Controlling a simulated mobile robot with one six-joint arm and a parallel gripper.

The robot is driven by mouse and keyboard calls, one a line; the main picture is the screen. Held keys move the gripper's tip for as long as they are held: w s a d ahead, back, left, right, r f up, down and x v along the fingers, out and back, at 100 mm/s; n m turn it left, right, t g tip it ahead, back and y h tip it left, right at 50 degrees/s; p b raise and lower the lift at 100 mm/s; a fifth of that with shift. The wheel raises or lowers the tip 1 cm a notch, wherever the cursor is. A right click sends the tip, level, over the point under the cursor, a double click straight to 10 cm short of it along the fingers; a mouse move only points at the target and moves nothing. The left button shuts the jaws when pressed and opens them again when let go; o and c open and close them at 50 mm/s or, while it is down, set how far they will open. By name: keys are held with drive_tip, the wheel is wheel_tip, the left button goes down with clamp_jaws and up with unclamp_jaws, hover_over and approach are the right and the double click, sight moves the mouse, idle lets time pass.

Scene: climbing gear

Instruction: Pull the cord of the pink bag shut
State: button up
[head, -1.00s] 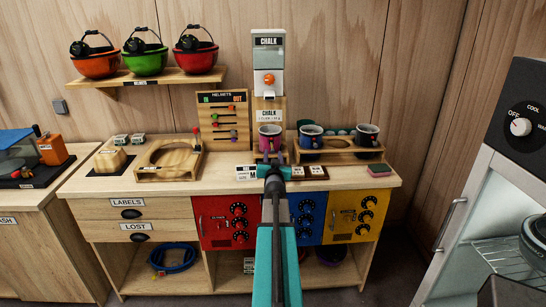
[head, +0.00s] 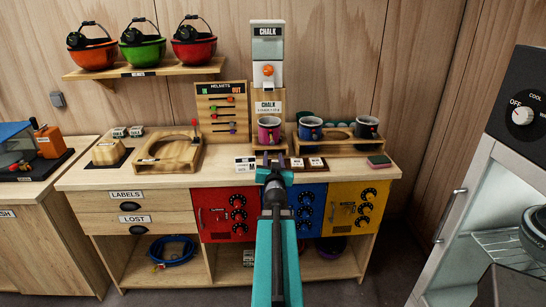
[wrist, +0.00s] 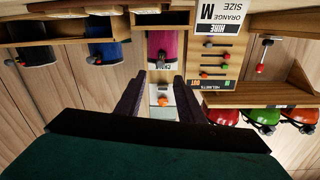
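The pink bag (head: 269,130) stands in a wooden holder under the chalk dispenser, at the back of the counter. It also shows, upside down, in the wrist view (wrist: 166,40), with a small reddish cord toggle (wrist: 161,56) near its mouth. My gripper (head: 270,160) is in front of the bag and a little below it. In the wrist view its two dark fingers (wrist: 160,80) are apart, with nothing seen between them but the dispenser in the distance. The fingertips appear just short of the bag. In the head view my arm partly hides the fingers.
A blue bag (head: 311,129) and a dark bag (head: 367,127) stand in a wooden rack (head: 340,148) at right. A helmet board (head: 222,108) and a wooden ring stand (head: 165,152) are at left. Labels and a sponge (head: 379,161) lie near the counter's front.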

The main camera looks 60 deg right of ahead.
drive_tip(key=shift+s+a+r+p, duration=0.15)
drive_tip(key=shift+s+a+p, duration=0.3)
drive_tip(key=shift+p, duration=0.55)
drive_tip(key=a+p, duration=0.1)
drive_tip(key=p, duration=0.4)
drive_tip(key=shift+s, duration=0.1)
drive_tip(key=a+p, duration=0.1)
drive_tip(key=p, duration=0.2)
drive_tip(key=shift+s, duration=0.3)
drive_tip(key=shift+s+a+p, duration=0.15)
drive_tip(key=shift+s+p, duration=0.1)
drive_tip(key=shift+p, duration=0.75)
